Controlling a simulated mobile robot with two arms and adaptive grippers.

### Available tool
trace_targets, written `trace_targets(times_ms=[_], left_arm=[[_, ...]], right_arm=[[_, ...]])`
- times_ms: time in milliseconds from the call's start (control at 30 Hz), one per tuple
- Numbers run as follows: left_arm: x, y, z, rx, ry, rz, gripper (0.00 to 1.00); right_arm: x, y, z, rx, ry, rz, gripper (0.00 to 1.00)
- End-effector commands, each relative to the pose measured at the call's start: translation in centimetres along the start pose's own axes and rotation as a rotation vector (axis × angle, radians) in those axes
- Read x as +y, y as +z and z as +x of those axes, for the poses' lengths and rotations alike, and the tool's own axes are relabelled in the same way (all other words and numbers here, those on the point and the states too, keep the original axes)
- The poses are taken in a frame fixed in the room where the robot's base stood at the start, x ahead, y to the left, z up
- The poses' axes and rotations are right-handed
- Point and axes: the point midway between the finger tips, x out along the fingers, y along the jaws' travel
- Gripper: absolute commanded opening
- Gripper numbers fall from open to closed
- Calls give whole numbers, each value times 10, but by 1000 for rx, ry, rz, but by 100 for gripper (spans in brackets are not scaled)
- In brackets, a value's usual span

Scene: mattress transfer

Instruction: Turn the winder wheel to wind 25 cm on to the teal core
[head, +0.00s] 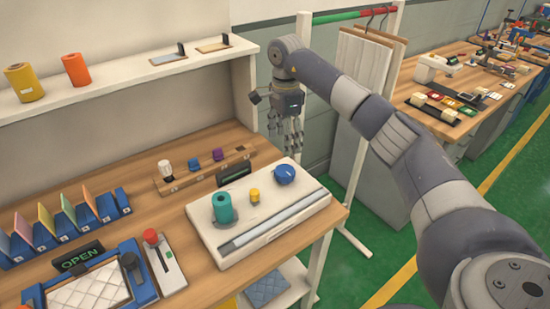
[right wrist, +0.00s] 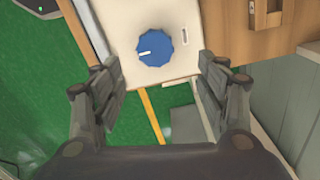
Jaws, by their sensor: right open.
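The winder is a white flat unit (head: 258,232) on the wooden bench. The teal core (head: 222,207) stands upright at its left end. The blue winder wheel (head: 284,174) sits at its right end, and it also shows in the right wrist view (right wrist: 155,46) with a white mark pointing left. A small yellow piece (head: 254,195) stands between core and wheel. My right gripper (head: 287,146) is open and empty, pointing down, above and behind the wheel and apart from it. In the right wrist view the wheel lies beyond the open fingers (right wrist: 158,95). My left gripper is not in view.
A small dark display (head: 235,175) and a wooden rack (head: 205,170) with small knobs stand behind the winder. A blue-framed fixture with an OPEN sign (head: 79,259) and a red-knobbed lever (head: 151,237) are at left. A white post (head: 300,80) rises near my right arm.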

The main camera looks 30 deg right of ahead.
Motion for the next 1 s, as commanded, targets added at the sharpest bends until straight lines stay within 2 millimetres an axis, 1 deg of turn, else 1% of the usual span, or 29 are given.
trace_targets(times_ms=[67, 167, 267, 300, 400, 500, 567, 633, 800, 833, 900, 1000], left_arm=[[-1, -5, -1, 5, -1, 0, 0], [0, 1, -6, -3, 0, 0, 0], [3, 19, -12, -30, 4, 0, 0], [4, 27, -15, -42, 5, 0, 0], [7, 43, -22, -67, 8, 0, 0], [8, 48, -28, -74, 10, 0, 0], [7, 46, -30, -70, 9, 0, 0], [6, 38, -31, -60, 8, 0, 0], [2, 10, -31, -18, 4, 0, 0], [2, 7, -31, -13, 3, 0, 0], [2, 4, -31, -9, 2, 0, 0], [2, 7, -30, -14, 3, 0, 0]], right_arm=[[1, -1, 4, 2, 4, 1, 67], [1, -1, 15, 2, 5, 1, 67], [1, -1, 31, 2, 6, 1, 67], [2, 0, 39, 1, 7, 2, 67], [1, 0, 59, 0, 6, 2, 67], [2, 0, 77, 0, 6, 1, 67], [1, 0, 86, 0, 4, 1, 67], [1, 0, 94, -1, 4, 2, 67], [1, 0, 106, 0, 2, 1, 67], [0, 0, 107, 0, 1, 1, 67], [0, 0, 108, 0, 1, 1, 67], [0, 0, 108, 0, 0, 1, 67]])
